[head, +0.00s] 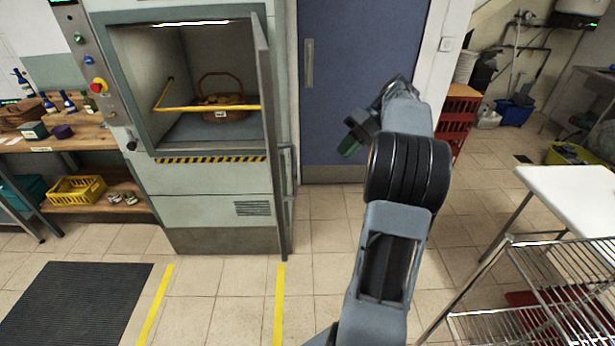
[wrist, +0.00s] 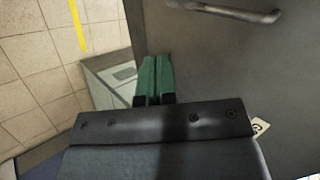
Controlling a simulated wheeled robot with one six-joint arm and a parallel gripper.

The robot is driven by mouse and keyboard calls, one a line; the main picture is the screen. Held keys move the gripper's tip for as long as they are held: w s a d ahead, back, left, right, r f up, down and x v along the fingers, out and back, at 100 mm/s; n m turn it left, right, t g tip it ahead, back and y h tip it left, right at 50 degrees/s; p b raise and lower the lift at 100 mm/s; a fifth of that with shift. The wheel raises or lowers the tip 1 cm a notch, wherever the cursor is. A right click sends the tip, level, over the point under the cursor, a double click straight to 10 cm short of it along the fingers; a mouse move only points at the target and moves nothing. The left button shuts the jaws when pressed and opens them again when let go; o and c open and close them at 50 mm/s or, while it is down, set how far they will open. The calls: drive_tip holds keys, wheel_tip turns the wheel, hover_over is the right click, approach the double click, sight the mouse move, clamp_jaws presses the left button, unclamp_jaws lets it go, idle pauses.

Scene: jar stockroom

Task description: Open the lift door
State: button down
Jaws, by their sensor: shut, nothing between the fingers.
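The lift (head: 210,180) stands left of centre in the head view, and its chamber is open to view. Its grey door (head: 268,130) is swung out toward me, seen nearly edge-on at the right side of the opening. The door's bar handle (head: 289,175) is on its right-hand face. In the wrist view, the door (wrist: 235,70) fills the right side, with the handle (wrist: 235,12) at the top. My gripper (head: 349,148) is right of the door, apart from the handle. Its green fingers (wrist: 154,80) are together with nothing between them.
A wicker basket (head: 222,100) sits inside the lift behind a yellow bar (head: 215,108). A blue door (head: 335,60) is behind my arm. A wire trolley (head: 560,260) stands at the right. Tiled floor is clear before the lift.

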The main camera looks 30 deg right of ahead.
drive_tip(key=a+r+p+x, duration=0.1)
drive_tip(key=r+x, duration=0.1)
drive_tip(key=x, duration=1)
drive_tip(key=shift+a+f+p, duration=0.2)
drive_tip(key=shift+a+p, duration=0.1)
drive_tip(key=shift+a, duration=0.25)
drive_tip(key=shift+w, duration=0.1)
